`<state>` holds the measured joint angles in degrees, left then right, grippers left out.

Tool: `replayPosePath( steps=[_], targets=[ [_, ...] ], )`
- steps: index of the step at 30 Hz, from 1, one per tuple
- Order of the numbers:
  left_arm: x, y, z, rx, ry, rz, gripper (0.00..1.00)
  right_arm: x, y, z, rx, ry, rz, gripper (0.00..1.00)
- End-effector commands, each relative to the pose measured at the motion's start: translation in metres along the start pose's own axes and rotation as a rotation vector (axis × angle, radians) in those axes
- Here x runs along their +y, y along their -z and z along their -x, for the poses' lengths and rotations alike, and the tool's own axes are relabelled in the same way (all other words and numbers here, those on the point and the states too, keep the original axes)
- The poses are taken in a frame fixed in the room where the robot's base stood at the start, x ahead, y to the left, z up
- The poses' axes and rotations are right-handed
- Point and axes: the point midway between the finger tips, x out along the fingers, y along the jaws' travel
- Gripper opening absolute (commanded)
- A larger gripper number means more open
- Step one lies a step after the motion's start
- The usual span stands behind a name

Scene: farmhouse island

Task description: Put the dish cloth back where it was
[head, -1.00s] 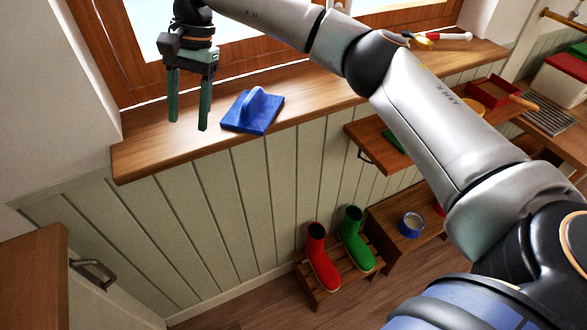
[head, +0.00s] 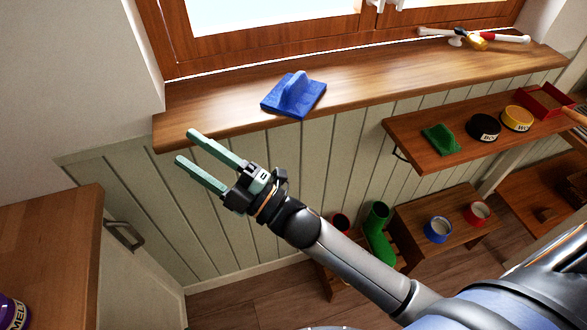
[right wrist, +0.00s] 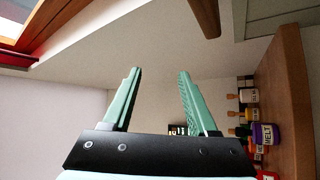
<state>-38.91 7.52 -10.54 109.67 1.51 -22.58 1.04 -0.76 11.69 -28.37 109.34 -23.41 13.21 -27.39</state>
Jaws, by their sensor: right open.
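A blue cloth (head: 294,95), which looks like the dish cloth, lies on the wooden windowsill (head: 400,78) with a raised fold standing up in its middle. My right gripper (head: 186,146) is open and empty. It is left of the blue cloth and apart from it, in front of the sill's left end, with its fingers pointing up and left. Its two green fingers also show spread apart in the right wrist view (right wrist: 160,73), with nothing between them. My left gripper is not in view.
A wall shelf (head: 412,160) at the right holds a green cloth-like piece (head: 441,139), a black tin (head: 484,127), a yellow tin (head: 516,118) and a red tray (head: 546,101). Tools (head: 477,41) lie at the sill's far right. A wooden counter (head: 50,235) is at lower left. Boots (head: 378,235) stand below.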

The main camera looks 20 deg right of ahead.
Motion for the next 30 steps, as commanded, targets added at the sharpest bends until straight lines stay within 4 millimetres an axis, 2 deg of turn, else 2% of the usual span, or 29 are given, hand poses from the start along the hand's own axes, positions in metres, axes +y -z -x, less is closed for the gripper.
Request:
replayPosePath(
  steps=[1,2,3,5,6,9,12,15,19,30],
  targets=[
    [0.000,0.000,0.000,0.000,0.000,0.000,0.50,-0.024,-0.029,0.027,-0.146,0.045,-0.139,0.59],
    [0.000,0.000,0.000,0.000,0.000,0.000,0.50,-0.037,-0.046,0.045,-0.232,0.069,-0.222,0.59],
    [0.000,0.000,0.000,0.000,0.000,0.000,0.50,-0.056,-0.065,0.070,-0.349,0.097,-0.332,0.59],
    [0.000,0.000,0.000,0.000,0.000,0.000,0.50,-0.084,-0.089,0.115,-0.525,0.131,-0.492,0.59],
    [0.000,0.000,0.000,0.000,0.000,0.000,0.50,-0.102,-0.101,0.146,-0.640,0.148,-0.595,0.59],
    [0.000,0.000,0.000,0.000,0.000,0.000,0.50,-0.142,-0.115,0.223,-0.900,0.176,-0.810,0.59],
    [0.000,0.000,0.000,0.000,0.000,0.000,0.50,-0.168,-0.114,0.284,-1.097,0.183,-0.962,0.59],
    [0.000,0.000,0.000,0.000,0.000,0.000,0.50,-0.182,-0.109,0.323,-1.221,0.182,-1.051,0.59],
    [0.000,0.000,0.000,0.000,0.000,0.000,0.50,-0.188,-0.105,0.343,-1.285,0.179,-1.097,0.59],
    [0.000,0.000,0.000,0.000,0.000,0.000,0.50,-0.189,-0.105,0.343,-1.285,0.180,-1.097,0.59]
  ],
)
